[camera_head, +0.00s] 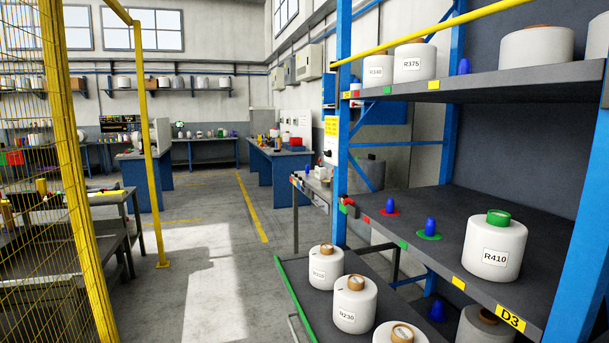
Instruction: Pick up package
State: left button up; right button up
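No package is labelled as such; white yarn bobbins with printed labels are in view. A bobbin marked R410 (492,252) with a green core stands upright on the middle shelf at the right. A bobbin marked R230 (354,308) and another beside it with a partly readable label (325,272) stand on a lower, green-edged surface (290,296). A third bobbin (398,336) there is cut off by the bottom edge. Bobbins marked R375 (413,66) and R340 (377,70) stand on the upper shelf. Neither of my grippers is in view.
The blue-framed rack (343,130) fills the right side. Blue cones (430,227) stand on red and green discs on the middle shelf. A yellow mesh fence (66,180) stands at the left. The floor (205,255) between is clear. Blue workbenches (277,172) stand farther back.

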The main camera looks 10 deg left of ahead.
aim_at(355, 299)
jog(key=k, duration=0.3)
jog(key=u, duration=1.1)
jog(key=i, duration=4.8)
jog(key=z, duration=3.95)
